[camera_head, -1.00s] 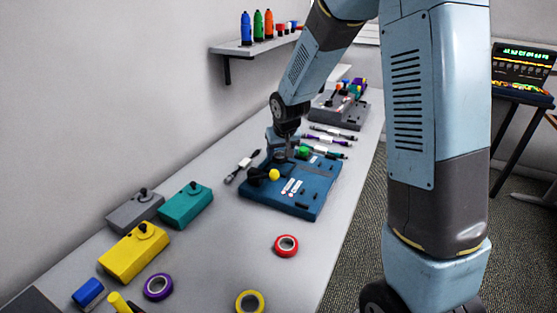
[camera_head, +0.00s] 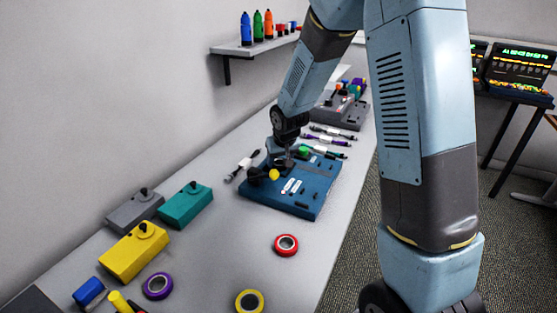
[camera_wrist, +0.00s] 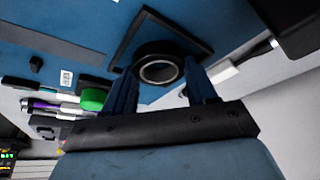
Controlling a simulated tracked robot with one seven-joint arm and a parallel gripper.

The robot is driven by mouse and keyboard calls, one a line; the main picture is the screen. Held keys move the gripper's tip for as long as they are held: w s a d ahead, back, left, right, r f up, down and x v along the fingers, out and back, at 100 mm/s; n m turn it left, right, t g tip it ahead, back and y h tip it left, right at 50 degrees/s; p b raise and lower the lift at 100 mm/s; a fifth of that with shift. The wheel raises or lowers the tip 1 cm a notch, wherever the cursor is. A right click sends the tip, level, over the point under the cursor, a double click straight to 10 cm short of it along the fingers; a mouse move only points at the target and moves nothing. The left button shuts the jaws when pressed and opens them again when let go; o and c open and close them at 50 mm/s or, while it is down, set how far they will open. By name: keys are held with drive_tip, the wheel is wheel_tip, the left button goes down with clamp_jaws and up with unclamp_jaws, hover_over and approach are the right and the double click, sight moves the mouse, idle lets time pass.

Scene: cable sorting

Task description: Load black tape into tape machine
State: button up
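The black tape (camera_wrist: 160,70), a dark ring with a pale inner rim, shows in the wrist view at a dark framed recess of the blue tape machine (camera_wrist: 75,22). My gripper (camera_wrist: 160,68) has one finger on each side of the tape, close against it, and appears shut on it. Whether the tape rests fully in the recess cannot be told. In the head view the blue machine (camera_head: 300,207) lies on the table with a yellow knob (camera_head: 273,175). My gripper (camera_head: 283,160) is low at its far left part, and the tape is hard to make out there.
Red (camera_head: 286,245), yellow (camera_head: 249,301) and purple (camera_head: 158,286) tapes lie nearer on the table. Yellow (camera_head: 134,250), teal (camera_head: 186,206) and grey (camera_head: 134,208) boxes stand at left. Cables (camera_head: 325,139) lie beyond the machine, and another cable (camera_head: 243,164) lies left of it.

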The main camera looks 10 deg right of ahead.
drive_tip(key=shift+s+r, duration=0.15)
drive_tip(key=shift+s, duration=0.05)
drive_tip(key=v, duration=1.2)
drive_tip(key=s+d+r+m, duration=0.1)
drive_tip(key=s+d+r, duration=0.7)
drive_tip(key=s+r, duration=0.25)
drive_tip(key=s+d+r, duration=0.2)
drive_tip(key=s, duration=0.6)
drive_tip(key=s+d+r+m+t+h, duration=0.1)
drive_tip(key=s+d, duration=0.2)
drive_tip(key=s, duration=0.5)
drive_tip(key=shift+r, duration=0.4)
